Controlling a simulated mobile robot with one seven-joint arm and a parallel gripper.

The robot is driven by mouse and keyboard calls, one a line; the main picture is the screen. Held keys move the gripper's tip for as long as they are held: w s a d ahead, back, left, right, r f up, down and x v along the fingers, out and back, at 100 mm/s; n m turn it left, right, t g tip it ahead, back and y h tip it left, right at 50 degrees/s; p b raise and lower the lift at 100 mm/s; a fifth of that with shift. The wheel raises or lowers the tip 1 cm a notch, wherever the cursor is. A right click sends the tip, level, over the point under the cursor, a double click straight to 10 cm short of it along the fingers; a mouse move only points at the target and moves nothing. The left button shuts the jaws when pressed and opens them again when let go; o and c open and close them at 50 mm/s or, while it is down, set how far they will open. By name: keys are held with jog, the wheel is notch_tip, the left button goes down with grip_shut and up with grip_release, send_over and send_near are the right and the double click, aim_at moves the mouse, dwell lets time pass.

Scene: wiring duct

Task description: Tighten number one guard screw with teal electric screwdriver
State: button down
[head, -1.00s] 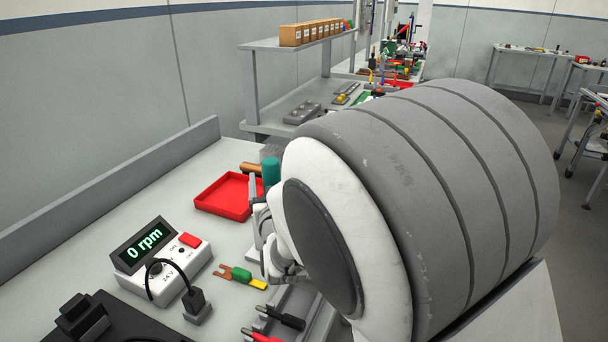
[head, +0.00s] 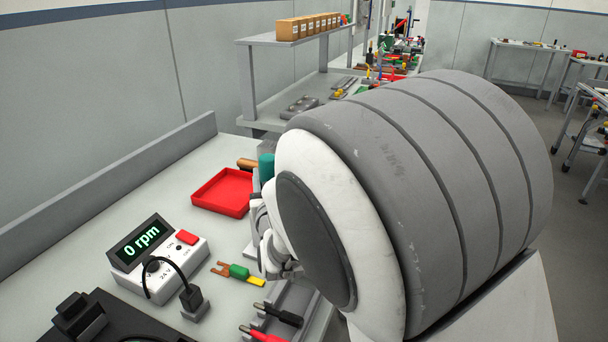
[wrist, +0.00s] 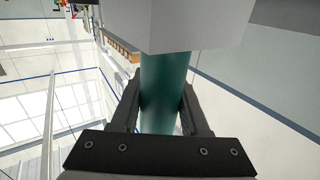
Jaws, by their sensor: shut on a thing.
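The teal electric screwdriver (wrist: 165,88) stands between the two dark fingers of my gripper (wrist: 161,95) in the wrist view, and the gripper is shut on it. A pale grey block (wrist: 190,22) covers its far end there. In the head view, the teal top of the screwdriver (head: 266,167) shows just left of my arm. My gripper (head: 262,220) is mostly hidden behind my arm in that view. I cannot make out the guard or its number one screw in either view.
A red tray (head: 222,192) lies on the bench behind a power box (head: 160,268) reading 0 rpm. A green and yellow tool (head: 240,272) and black and red leads (head: 278,314) lie near my arm. A shelf with small boxes (head: 308,27) stands behind.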

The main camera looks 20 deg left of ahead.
jog(key=shift+r, duration=0.15)
notch_tip(320, 180, up, 18)
jog(key=p, duration=0.4)
dwell(0.3)
notch_tip(320, 180, up, 11)
jog(key=p, duration=0.9)
jog(key=shift+r+p, duration=0.2)
jog(key=shift+p, duration=0.15)
jog(key=shift+d+f, duration=0.1)
